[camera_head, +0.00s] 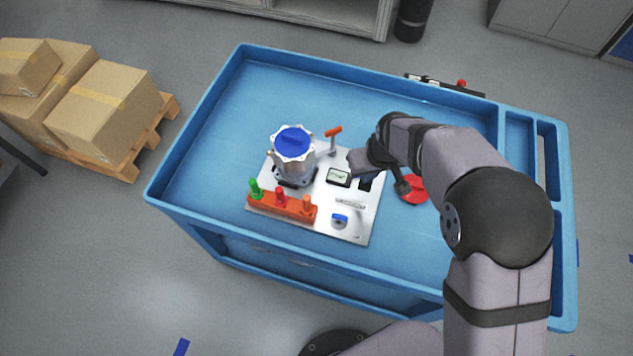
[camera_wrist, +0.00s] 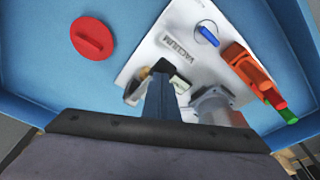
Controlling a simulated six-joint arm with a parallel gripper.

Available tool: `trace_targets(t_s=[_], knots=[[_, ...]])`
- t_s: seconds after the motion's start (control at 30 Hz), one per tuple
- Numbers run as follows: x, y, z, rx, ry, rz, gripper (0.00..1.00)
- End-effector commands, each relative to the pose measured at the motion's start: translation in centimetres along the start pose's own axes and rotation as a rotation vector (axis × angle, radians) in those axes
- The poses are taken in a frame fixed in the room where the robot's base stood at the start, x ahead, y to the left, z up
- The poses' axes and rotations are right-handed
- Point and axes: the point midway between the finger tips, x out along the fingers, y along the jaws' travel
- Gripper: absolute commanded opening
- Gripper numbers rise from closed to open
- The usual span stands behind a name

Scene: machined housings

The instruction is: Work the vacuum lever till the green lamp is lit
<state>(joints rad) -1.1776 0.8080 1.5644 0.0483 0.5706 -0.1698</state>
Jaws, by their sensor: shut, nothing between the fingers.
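A white plate (camera_head: 310,218) labelled VACUUM carries the fixture. It also shows in the wrist view (camera_wrist: 200,15). The lever (camera_head: 333,132), with an orange-red handle on a pale stem, stands at the plate's back edge, right of the silver housing (camera_head: 295,165) with its blue cap. My gripper (camera_head: 358,163) is shut and empty, above the plate just right of the lever and apart from it. In the wrist view its shut fingers (camera_wrist: 161,92) point at the plate. A small display (camera_head: 339,177) sits in front of the lever. I cannot make out a lit green lamp.
An orange block (camera_head: 283,208) with green, red and orange pegs lines the plate's front left. A blue knob (camera_head: 340,219) is at the front right. A red disc (camera_head: 414,190) lies right of the plate, partly behind my arm. The blue cart tray (camera_head: 215,140) has free room at left.

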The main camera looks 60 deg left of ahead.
Motion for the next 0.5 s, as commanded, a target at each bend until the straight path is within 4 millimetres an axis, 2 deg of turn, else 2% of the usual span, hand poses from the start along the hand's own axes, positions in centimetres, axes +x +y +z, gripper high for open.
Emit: trace_targets(t_s=[0.3,0.5], knots=[[-2.1,0.0,-0.4,0.0,-0.001,0.0,0.0],[-2.4,0.0,-0.4,0.0,-0.001,0.0,0.0]])
